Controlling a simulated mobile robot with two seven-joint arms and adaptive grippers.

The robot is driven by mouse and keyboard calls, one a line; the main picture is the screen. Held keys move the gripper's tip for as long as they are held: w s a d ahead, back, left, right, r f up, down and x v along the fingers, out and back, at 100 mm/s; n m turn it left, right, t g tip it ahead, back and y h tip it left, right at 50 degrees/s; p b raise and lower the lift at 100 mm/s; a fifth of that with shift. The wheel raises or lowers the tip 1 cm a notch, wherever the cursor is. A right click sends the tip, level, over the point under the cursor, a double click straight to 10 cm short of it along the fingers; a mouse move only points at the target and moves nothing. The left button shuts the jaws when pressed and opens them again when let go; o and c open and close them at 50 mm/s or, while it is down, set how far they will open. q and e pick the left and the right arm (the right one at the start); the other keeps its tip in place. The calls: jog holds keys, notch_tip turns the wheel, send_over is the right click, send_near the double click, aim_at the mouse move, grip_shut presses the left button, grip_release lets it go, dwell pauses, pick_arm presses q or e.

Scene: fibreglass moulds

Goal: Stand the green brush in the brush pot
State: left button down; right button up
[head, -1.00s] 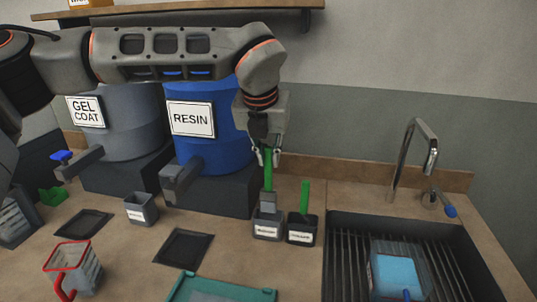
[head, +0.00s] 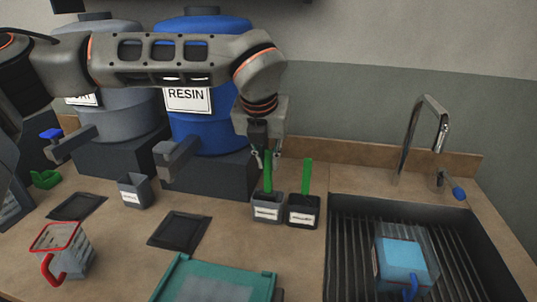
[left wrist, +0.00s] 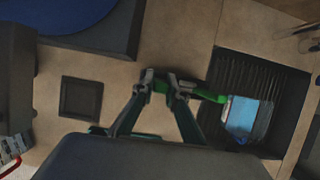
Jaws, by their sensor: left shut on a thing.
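My left gripper (head: 266,155) is shut on the green brush (head: 268,173), gripping the top of its upright handle. The brush's lower end is hidden inside a grey labelled pot (head: 267,211) on the counter. The label is too small to read. Right beside it stands a black labelled pot (head: 303,215) with another green stick (head: 306,175) upright in it. In the left wrist view my fingertips (left wrist: 166,88) are close together, with green showing between and to the right of them. My right gripper is not in view.
The sink (head: 340,260) with a blue item (head: 403,262) lies to the right. A grey cup (head: 134,192), a dark flat tray (head: 178,231), a red-rimmed jug (head: 62,250) and a teal tray (head: 215,285) are on the counter. The blue resin drum (head: 200,130) stands behind.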

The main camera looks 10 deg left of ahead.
pick_arm(q)
jog(key=c, duration=1.9)
grip_release()
jog(key=shift+f, duration=0.15)
jog(key=v, duration=1.2)
jog(key=shift+s, duration=0.1)
